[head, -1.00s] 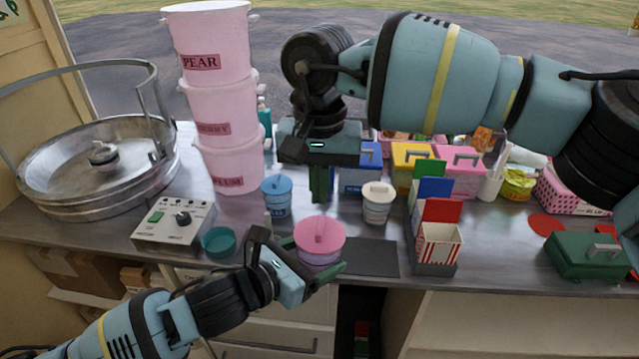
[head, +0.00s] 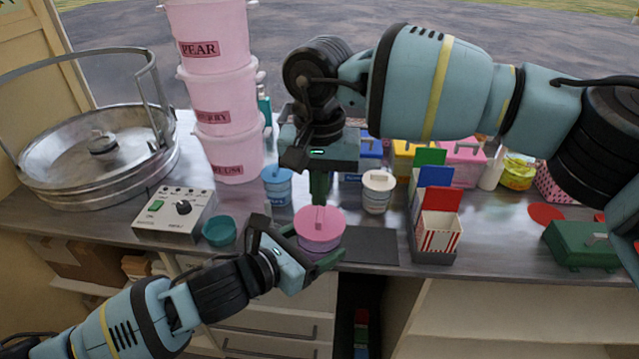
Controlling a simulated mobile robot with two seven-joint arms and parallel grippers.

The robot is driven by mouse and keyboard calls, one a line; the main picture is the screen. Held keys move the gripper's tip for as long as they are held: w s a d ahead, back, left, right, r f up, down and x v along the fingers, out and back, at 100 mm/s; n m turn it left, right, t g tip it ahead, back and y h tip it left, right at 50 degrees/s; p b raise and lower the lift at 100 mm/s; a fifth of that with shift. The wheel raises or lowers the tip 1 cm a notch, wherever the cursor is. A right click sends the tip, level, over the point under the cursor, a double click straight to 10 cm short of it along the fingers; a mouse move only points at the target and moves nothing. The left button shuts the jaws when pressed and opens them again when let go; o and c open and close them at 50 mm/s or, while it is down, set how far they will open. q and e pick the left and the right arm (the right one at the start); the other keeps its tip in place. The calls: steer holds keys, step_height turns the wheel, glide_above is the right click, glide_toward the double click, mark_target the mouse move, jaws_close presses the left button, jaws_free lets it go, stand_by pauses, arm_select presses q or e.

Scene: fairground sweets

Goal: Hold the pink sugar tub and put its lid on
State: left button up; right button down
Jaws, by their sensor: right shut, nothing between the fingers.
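The pink sugar tub (head: 318,246) is at the counter's front edge. My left gripper (head: 308,250) is around it from the lower left, its green fingers against the tub's sides. The pink lid (head: 332,224) with its upright tab lies over the tub's mouth and looks about level. I cannot tell whether it is pressed fully down. My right gripper (head: 320,201) points straight down just above the lid's tab, its fingers shut and empty. Whether the fingertips touch the tab is unclear.
A blue tub (head: 277,190) and a cream-lidded tub (head: 376,199) stand behind. A teal bowl (head: 219,232) and a control box (head: 172,216) are left. A dark mat (head: 370,246) and a striped carton (head: 439,236) in a holder are right. Stacked pink buckets (head: 229,155) rise behind left.

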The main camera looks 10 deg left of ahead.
arm_select(q)
steer(key=shift+r, duration=0.2)
arm_select(e)
steer(key=shift+f, duration=1.05)
steer(key=shift+r, duration=0.15)
steer(key=shift+r, duration=2.55)
